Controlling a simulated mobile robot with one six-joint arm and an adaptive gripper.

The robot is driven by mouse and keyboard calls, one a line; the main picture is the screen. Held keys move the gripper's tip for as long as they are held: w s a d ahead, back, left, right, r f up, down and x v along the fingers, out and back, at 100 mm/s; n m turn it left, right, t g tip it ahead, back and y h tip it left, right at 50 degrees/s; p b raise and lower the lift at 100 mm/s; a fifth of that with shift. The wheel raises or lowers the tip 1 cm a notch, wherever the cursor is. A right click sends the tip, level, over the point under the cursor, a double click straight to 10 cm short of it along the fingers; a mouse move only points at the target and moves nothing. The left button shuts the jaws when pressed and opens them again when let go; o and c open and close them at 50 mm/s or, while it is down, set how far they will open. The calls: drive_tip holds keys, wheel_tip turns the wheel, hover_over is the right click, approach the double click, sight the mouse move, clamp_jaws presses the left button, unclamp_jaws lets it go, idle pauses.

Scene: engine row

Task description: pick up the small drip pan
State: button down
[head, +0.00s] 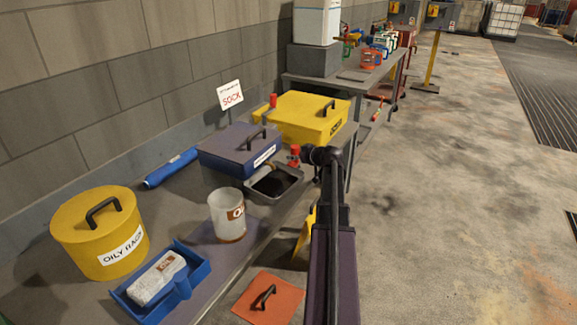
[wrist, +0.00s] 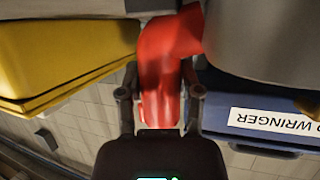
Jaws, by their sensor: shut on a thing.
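The small drip pan (head: 290,191) is a dark grey, open tray with dark contents, at the table's right edge in front of the blue lidded box. A red grip (head: 294,155) stands at its far right corner and appears to belong to it. My gripper (head: 300,158) is at that corner, its fingertips partly hidden in the head view. In the wrist view my gripper (wrist: 160,100) is shut on the red grip (wrist: 164,62), with the grey pan wall (wrist: 262,45) close on the right. Whether the pan touches the table I cannot tell.
The blue box (head: 238,145), labelled WRINGER in the wrist view (wrist: 275,121), and a yellow box (head: 300,115) stand close to the pan. A white container (head: 226,212), blue tray (head: 190,290) and yellow can (head: 98,235) are nearer. The floor on the right is open.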

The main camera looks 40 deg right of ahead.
sight(298, 147)
drive_tip(key=shift+r+p, duration=0.4)
drive_tip(key=shift+p, duration=0.05)
drive_tip(key=shift+r+p, duration=1.45)
drive_tip(key=shift+s+a, duration=0.1)
drive_tip(key=shift+s, duration=0.2)
drive_tip(key=s+a, duration=0.2)
drive_tip(key=s, duration=0.5)
drive_tip(key=s+a+r+p, duration=0.1)
drive_tip(key=s+a, duration=0.1)
drive_tip(key=s, duration=0.5)
drive_tip(key=shift+s+a+r, duration=0.15)
drive_tip(key=shift+s+a, duration=0.1)
drive_tip(key=shift+a, duration=0.05)
idle(0.3)
